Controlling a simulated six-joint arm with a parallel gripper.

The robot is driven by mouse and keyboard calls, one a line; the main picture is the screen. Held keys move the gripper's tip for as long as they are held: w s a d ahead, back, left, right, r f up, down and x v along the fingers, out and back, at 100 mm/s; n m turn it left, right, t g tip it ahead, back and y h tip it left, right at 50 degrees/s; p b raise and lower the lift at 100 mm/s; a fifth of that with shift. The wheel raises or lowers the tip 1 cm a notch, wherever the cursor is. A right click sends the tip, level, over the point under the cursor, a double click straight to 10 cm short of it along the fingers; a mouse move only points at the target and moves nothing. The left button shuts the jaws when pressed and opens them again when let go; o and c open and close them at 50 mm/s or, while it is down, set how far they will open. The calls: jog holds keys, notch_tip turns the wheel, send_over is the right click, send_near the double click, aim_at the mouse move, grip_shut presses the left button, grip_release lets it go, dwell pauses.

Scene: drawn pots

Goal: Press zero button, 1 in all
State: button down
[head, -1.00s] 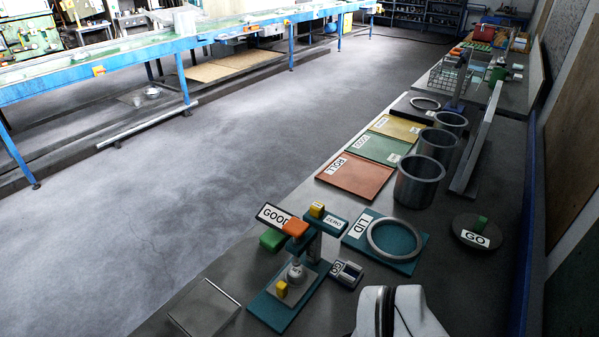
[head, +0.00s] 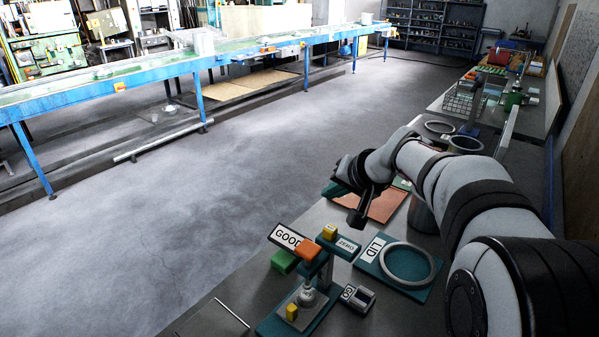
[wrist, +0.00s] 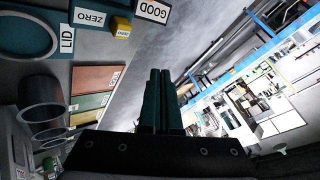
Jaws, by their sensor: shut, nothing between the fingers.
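The zero button is a small yellow block (head: 329,232) beside the white ZERO label (head: 347,245), on the teal top of the small gauge stand. In the wrist view the yellow block (wrist: 121,27) and its ZERO label (wrist: 89,17) are at the upper left. My gripper (head: 357,219) hangs above the bench, to the right of the yellow block in the head view and apart from it. Its dark fingers (wrist: 160,72) are together and empty in the wrist view. Whether the button is pressed down cannot be told.
A grey ring (head: 407,264) lies on the teal LID plate (head: 372,271). My arm hides much of the coloured mats and metal cylinders.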

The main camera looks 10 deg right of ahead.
jog(key=shift+w+d+r, duration=0.1)
jog(key=shift+w+d, duration=0.25)
jog(key=shift+w, duration=0.2)
jog(key=shift+w+d, duration=0.3)
jog(key=shift+w, duration=0.2)
send_near(328, 227)
jog(key=shift+w+a+f, duration=0.35)
jog(key=shift+w+f, duration=0.15)
jog(key=shift+w, duration=0.3)
jog(key=shift+w+a+f, duration=0.35)
jog(key=shift+w+f, duration=0.15)
jog(key=shift+w, duration=0.3)
jog(key=shift+w+a+f, duration=0.35)
jog(key=shift+w+f, duration=0.1)
jog(key=shift+w, duration=0.4)
jog(key=shift+f, duration=0.4)
jog(key=shift+f, duration=1)
dwell(0.4)
jog(key=shift+r, duration=1.4)
